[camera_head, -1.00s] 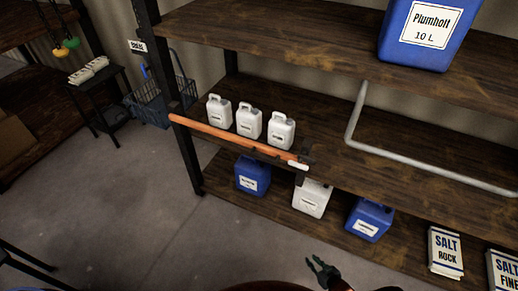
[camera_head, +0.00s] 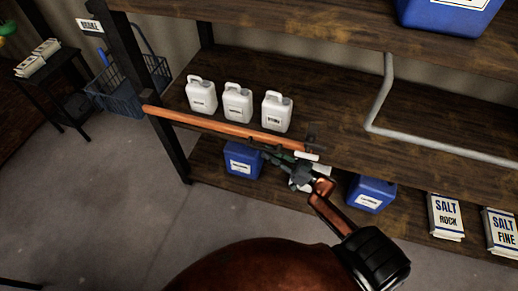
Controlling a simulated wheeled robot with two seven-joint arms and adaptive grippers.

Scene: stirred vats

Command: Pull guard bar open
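The guard bar (camera_head: 215,126) is an orange rail across the front of the middle shelf. It runs from the dark left post to a dark bracket (camera_head: 311,142) with a white tag (camera_head: 306,155) at its right end. My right gripper (camera_head: 268,154) is just below the right part of the bar, fingers pointing up and left. The fingertips look close to the bar or touching it; I cannot tell which. The fingers are small and dark, so whether they are open or shut is unclear. My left gripper is not in view.
White jugs (camera_head: 237,103) stand on the shelf behind the bar. Blue containers (camera_head: 371,194) and salt bags (camera_head: 445,217) are on the bottom shelf. A grey pipe rail (camera_head: 378,104) is at the right. A blue basket (camera_head: 115,92) stands left of the post. The floor in front is clear.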

